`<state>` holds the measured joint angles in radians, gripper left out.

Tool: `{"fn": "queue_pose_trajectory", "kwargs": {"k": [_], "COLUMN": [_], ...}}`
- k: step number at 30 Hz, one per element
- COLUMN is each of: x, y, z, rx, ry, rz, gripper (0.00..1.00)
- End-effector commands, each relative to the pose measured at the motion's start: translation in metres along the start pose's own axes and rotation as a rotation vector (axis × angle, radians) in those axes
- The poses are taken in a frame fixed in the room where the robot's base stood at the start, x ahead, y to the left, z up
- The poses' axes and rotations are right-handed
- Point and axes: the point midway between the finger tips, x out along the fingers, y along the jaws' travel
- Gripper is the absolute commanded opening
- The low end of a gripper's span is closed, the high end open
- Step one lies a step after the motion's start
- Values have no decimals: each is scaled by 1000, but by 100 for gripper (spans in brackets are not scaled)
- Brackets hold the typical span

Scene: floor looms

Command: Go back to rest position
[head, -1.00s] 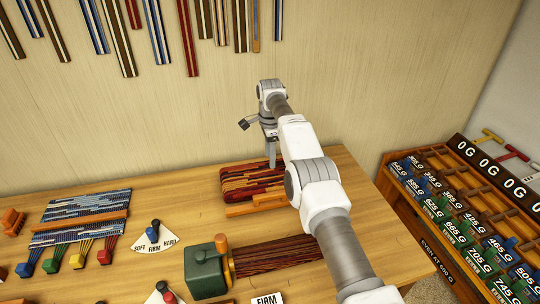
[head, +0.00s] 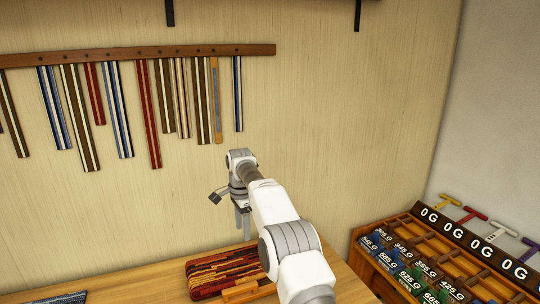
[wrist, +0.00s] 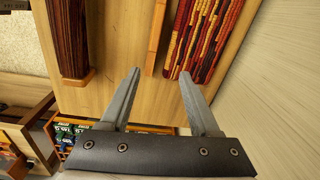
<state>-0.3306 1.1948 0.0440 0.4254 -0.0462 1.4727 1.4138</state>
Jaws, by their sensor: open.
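My gripper (wrist: 160,74) is open in the wrist view, with its two grey fingers apart and nothing between them. In the head view my gripper (head: 243,228) points down above the wooden table (head: 170,280), near the wall. A red and yellow woven band on a loom (head: 222,272) lies on the table below it. The same woven band shows in the wrist view (wrist: 205,40), beyond the fingers and apart from them.
A rack of labelled weights (head: 420,270) stands at the right. Striped bands hang from a wooden rail (head: 140,55) on the wall. In the wrist view, dark striped warp threads (wrist: 68,40) lie on the table at upper left.

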Motion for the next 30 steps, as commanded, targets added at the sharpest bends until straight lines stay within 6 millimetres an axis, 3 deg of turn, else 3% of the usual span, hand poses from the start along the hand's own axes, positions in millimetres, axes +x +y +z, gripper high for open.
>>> {"fn": "queue_pose_trajectory", "kwargs": {"k": [3, 14, 21, 30], "x": [-35, -123, -173, -220], "y": [7, 48, 89, 154], "z": [-11, -35, -46, -53], "rx": [-54, -226, -337, -471], "ry": [7, 38, 68, 114], "rz": [-24, -83, -119, -157], "gripper": [62, 62, 62, 62]}}
